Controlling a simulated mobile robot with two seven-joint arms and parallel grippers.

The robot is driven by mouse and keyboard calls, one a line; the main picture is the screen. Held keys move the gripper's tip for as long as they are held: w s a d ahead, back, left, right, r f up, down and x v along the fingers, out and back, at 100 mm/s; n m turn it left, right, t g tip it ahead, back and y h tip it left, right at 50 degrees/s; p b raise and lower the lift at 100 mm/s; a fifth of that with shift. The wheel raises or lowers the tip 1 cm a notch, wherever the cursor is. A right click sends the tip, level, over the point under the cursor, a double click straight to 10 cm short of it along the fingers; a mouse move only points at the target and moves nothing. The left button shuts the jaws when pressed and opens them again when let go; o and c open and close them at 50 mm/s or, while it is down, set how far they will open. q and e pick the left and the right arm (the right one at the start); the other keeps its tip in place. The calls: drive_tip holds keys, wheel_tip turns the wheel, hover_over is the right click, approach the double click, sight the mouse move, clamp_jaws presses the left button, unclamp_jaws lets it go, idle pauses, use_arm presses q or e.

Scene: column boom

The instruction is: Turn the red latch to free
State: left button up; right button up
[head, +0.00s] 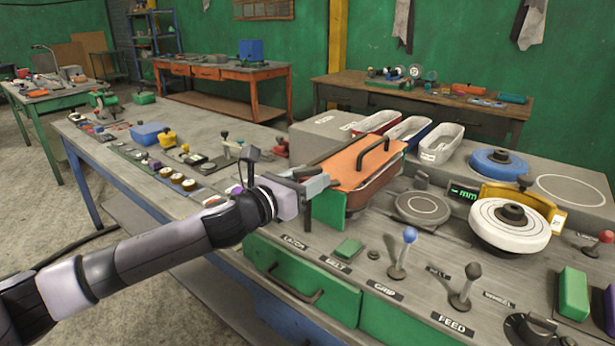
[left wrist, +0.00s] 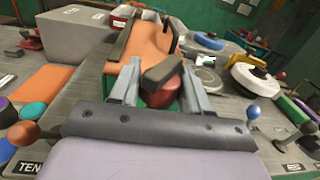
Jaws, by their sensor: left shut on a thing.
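My left gripper (head: 316,184) reaches in from the left to the near end of a box with an orange lid (head: 352,168) and a green end wall (head: 329,208). In the left wrist view, the left gripper (left wrist: 160,80) has a finger on each side of the red latch (left wrist: 160,98), a rounded red part with a dark grey bar across its top. The gripper is shut on this latch. The latch is hidden behind the gripper in the head view. The lid, with its black handle (head: 373,146), lies closed on the box. My right gripper is not in view.
To the right stand a grey round plate (head: 422,208), a blue-knobbed lever (head: 402,252), a grey-knobbed lever (head: 465,287) and a white wheel (head: 508,226). Several open bins, such as a white one (head: 441,145), stand behind the box. A green drawer (head: 300,288) is below.

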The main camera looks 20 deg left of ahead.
use_arm(q)
drive_tip(key=shift+w+r+m+g+h, duration=0.1)
drive_tip(key=shift+m+g+h, duration=1.2)
drive_tip(key=shift+h, duration=0.7)
drive_tip(key=shift+m+g+h+b, duration=0.8)
drive_tip(key=shift+m+g+h, duration=0.2)
drive_tip(key=shift+m+h, duration=0.15)
drive_tip(key=shift+m+g+h+b, duration=0.75)
drive_tip(key=shift+m+g+b, duration=0.2)
drive_tip(key=shift+g+b, duration=0.15)
drive_tip(key=shift+m+g+h+b, duration=1)
drive_tip(key=shift+m+g+b, duration=0.4)
drive_tip(key=shift+g+b, duration=1.1)
drive_tip(key=shift+b, duration=0.1)
drive_tip(key=shift+d+m+b, duration=0.1)
drive_tip(key=shift+m+b, duration=0.2)
drive_tip(key=shift+m, duration=0.1)
drive_tip(key=shift+g, duration=0.3)
